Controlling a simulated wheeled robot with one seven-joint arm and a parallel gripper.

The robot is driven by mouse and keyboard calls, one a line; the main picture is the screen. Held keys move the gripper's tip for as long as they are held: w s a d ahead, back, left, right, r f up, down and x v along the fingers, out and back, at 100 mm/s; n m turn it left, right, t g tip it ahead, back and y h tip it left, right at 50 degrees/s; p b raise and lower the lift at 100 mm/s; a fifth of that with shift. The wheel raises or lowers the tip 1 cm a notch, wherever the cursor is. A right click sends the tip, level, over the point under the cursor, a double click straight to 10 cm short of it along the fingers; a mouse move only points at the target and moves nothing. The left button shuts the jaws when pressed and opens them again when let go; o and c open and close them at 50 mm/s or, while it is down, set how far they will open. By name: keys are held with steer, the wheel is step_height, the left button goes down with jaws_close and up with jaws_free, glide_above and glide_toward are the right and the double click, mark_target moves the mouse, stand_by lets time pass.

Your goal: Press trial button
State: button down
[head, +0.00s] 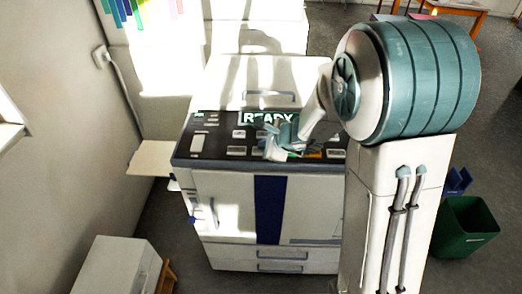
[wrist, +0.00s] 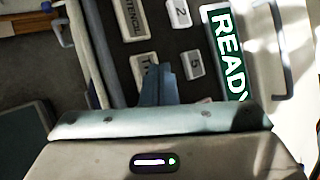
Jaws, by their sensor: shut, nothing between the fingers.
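The machine's dark control panel (head: 222,128) carries several light buttons and a green READY display (head: 268,117). In the wrist view, a light button whose label begins with "T" (wrist: 142,62) lies right by my fingertips. The fingers hide the rest of its label, so I cannot read whether it says trial. My gripper (head: 274,150) is shut and empty over the middle of the panel. In the wrist view its fingertips (wrist: 158,70) overlap that button's edge. I cannot tell whether they touch it.
The STENCIL button (wrist: 131,18), the 2 button (wrist: 178,12) and the 5 button (wrist: 195,65) are close by. The READY display (wrist: 228,50) is to the right. A side tray (head: 152,158) juts left from the machine. A green bin (head: 465,228) stands at right.

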steer(key=shift+f+b, duration=0.4)
steer(key=shift+b, duration=0.1)
stand_by(0.3)
steer(key=shift+r, duration=0.1)
steer(key=shift+r+p, duration=0.55)
steer(key=shift+r, duration=0.2)
step_height(320, 180, up, 5)
steer(key=p, duration=0.4)
stand_by(0.9)
